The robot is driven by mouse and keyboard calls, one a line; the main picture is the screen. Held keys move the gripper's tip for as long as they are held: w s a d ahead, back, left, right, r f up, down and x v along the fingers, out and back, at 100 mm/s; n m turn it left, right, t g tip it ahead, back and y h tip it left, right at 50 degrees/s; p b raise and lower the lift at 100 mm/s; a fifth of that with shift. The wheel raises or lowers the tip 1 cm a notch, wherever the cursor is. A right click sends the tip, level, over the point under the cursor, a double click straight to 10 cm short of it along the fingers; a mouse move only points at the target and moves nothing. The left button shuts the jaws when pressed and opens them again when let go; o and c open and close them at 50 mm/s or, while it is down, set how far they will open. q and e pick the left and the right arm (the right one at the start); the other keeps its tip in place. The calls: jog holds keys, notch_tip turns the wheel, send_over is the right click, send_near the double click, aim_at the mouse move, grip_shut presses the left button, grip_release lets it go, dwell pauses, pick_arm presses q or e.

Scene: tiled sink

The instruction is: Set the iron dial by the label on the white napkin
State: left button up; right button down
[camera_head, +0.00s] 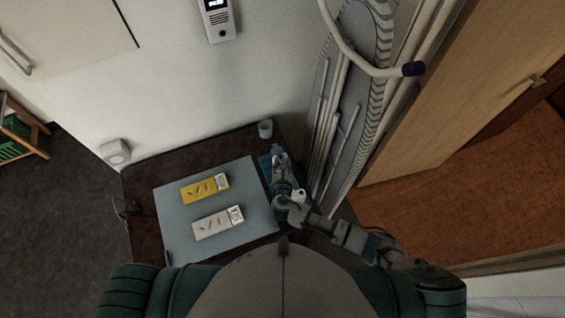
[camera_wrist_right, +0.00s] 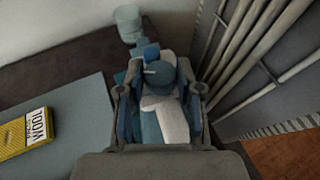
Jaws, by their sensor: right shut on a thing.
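The white napkin (camera_head: 217,223) lies folded on the grey-blue mat, with a small printed label (camera_head: 236,214) at its right end, too small to read. A yellow napkin (camera_head: 204,188) lies just beyond it, also labelled; its end shows in the right wrist view (camera_wrist_right: 26,134), with large dark letters on the label. The blue and white iron (camera_wrist_right: 160,115) stands right of the mat. Its round blue-grey dial (camera_wrist_right: 159,76) sits between my right gripper's fingers (camera_wrist_right: 158,92), which are shut on it. In the head view my right gripper (camera_head: 280,160) hides much of the iron. My left gripper is out of view.
The mat (camera_head: 172,230) covers much of the dark table (camera_head: 140,190). A pale cup (camera_head: 265,129) stands at the back near the wall.

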dwell(0.4)
jog(key=c, duration=0.7)
grip_release()
jog(key=shift+s, duration=0.1)
jog(key=shift+c, duration=0.2)
jog(key=v, duration=1.2)
